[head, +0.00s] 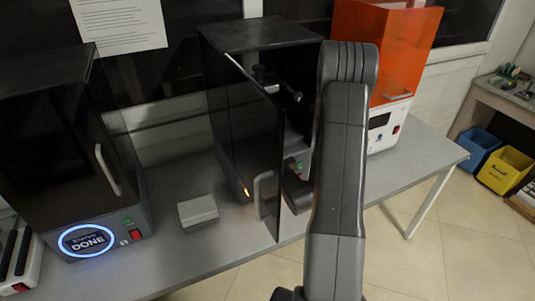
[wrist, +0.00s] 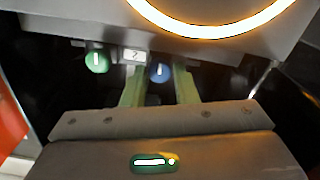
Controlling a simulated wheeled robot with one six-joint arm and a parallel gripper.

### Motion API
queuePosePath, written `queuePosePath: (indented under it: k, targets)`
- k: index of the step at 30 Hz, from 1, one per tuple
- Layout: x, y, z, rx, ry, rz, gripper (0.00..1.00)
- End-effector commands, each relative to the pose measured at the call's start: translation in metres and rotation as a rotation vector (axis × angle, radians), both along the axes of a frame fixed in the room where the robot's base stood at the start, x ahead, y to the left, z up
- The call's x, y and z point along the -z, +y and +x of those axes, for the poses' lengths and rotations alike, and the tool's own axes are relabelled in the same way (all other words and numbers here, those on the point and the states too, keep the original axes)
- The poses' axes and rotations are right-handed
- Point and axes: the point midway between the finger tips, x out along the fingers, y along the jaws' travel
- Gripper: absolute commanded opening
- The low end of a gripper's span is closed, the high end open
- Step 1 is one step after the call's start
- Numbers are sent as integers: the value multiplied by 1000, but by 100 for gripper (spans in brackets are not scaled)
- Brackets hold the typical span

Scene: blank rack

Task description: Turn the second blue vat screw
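The blue screw (wrist: 159,72), round with a white mark, shows in the wrist view next to a small white label reading 2 (wrist: 134,56). My gripper (wrist: 161,72) has its two pale green fingers on either side of the screw, with narrow gaps showing between them and it. Whether the tips reach fully around it cannot be told. A green round knob (wrist: 97,61) with a white mark sits left of the label. In the head view my gripper is hidden behind my arm, and no vat screw can be made out in the middle dark machine (head: 225,110).
The middle machine's dark door (head: 250,150) stands open close to my arm. A lit orange ring (wrist: 205,30) is above the screw. A dark machine showing DONE (head: 85,241) stands left, a small grey box (head: 198,211) lies between, and an orange-covered machine (head: 390,60) stands right.

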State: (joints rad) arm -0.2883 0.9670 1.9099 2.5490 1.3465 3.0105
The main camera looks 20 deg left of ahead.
Motion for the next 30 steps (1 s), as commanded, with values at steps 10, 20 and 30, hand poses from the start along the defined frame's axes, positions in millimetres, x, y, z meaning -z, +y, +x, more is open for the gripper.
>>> queuePosePath:
  k: [10,20,30]
  targets:
    - [0,0,0,0,-2,1,44]
    - [3,-34,-27,5,0,1,44]
    - [2,-89,-74,4,1,1,44]
